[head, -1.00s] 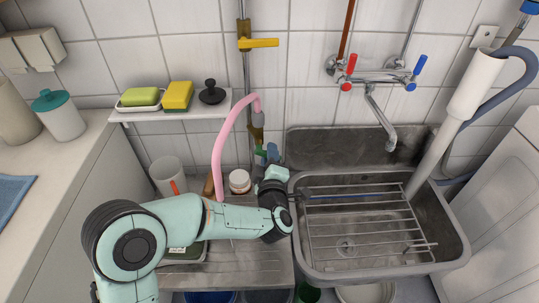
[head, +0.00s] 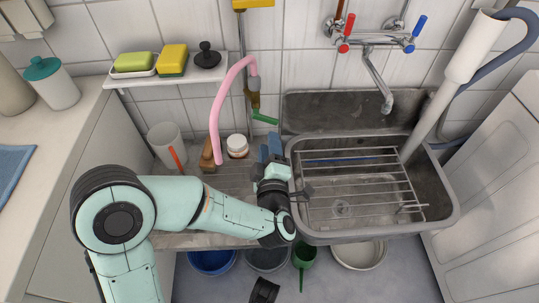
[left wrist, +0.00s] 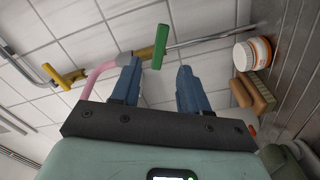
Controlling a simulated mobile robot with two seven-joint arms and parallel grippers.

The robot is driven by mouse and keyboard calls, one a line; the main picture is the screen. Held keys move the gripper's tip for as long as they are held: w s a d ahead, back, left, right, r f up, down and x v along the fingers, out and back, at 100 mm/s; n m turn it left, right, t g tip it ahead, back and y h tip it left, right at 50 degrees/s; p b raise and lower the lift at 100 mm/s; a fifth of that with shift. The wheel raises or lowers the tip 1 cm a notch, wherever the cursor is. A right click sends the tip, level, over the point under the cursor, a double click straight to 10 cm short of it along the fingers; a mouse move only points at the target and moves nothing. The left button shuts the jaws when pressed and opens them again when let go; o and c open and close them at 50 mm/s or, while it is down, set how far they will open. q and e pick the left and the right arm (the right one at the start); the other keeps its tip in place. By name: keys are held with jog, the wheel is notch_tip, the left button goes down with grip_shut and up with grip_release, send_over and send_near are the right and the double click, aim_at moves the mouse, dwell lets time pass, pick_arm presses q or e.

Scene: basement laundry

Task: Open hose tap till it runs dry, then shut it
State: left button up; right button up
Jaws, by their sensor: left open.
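The hose tap's green lever (head: 265,118) sticks out to the right, roughly crosswise to the vertical wall pipe. A pink hose (head: 222,95) arches left from the tap, and its lower end hangs over the draining board. I see no water at that end. My left gripper (head: 269,146) is open and empty, below the lever and apart from it. In the left wrist view, the green lever (left wrist: 160,47) lies just beyond the gap between the blue fingers (left wrist: 156,74), and the pink hose (left wrist: 97,74) is beyond the left finger.
A sink (head: 440,212) with a wire rack stands right of the gripper. A white jar (head: 237,146), a wooden brush (head: 208,157) and a cup (head: 165,146) stand left. A soap shelf (head: 135,80) is above them. A yellow lever (head: 258,3) is higher on the pipe. Basins (head: 212,262) stand on the floor.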

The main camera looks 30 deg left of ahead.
pick_arm(q)
jog(key=shift+v, duration=1.75)
pick_arm(e)
jog(key=shift+w+r, duration=0.25)
jog(key=shift+w, duration=0.25)
jog(key=shift+r, duration=0.1)
